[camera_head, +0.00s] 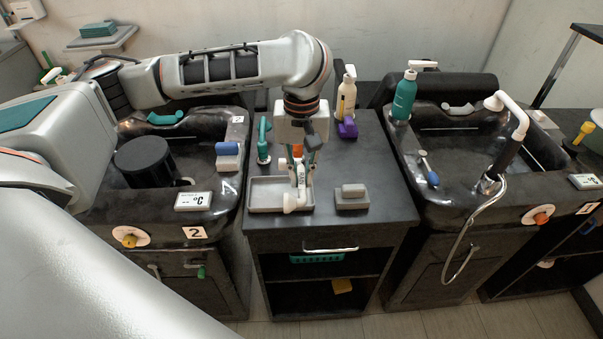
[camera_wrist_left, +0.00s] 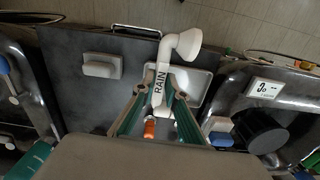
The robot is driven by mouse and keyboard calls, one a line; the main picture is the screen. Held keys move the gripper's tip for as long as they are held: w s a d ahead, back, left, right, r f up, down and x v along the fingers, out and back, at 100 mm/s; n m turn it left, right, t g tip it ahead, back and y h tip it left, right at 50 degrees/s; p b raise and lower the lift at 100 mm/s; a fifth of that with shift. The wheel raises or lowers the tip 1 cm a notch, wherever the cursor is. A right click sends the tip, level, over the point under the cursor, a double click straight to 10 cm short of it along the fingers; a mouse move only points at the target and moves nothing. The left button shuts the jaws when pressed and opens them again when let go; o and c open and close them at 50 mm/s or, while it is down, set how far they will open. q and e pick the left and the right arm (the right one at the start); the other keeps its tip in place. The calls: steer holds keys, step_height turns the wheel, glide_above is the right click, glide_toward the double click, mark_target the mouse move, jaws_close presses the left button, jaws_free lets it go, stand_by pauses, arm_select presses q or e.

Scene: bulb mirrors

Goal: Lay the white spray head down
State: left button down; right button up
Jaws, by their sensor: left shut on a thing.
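The white spray head (camera_head: 289,202) has a round face and a handle marked RAIN. It also shows in the left wrist view (camera_wrist_left: 181,44), with an orange part at its lower end between the fingers. My left gripper (camera_head: 299,168) points down and is shut on its handle; both fingers also show in the left wrist view (camera_wrist_left: 160,95). The spray head is over the right part of a shallow grey tray (camera_head: 262,208) on the dark cabinet. I cannot tell whether it touches the tray. My right gripper is not in view.
On the cabinet top (camera_head: 378,178) are a grey block (camera_head: 352,196), a purple item (camera_head: 347,128), a cream bottle (camera_head: 346,98) and a teal item (camera_head: 263,140). Black basins flank it; the right one has an upright white spray head (camera_head: 508,108) on a hose. The cabinet's right front is clear.

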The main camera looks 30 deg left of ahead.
arm_select(q)
steer(key=shift+f, duration=3.9)
steer(key=shift+f, duration=0.3)
steer(key=c, duration=1.9)
jaws_free()
steer(key=o, duration=0.6)
steer(key=shift+r, duration=3.5)
steer(key=shift+s+f, duration=0.1)
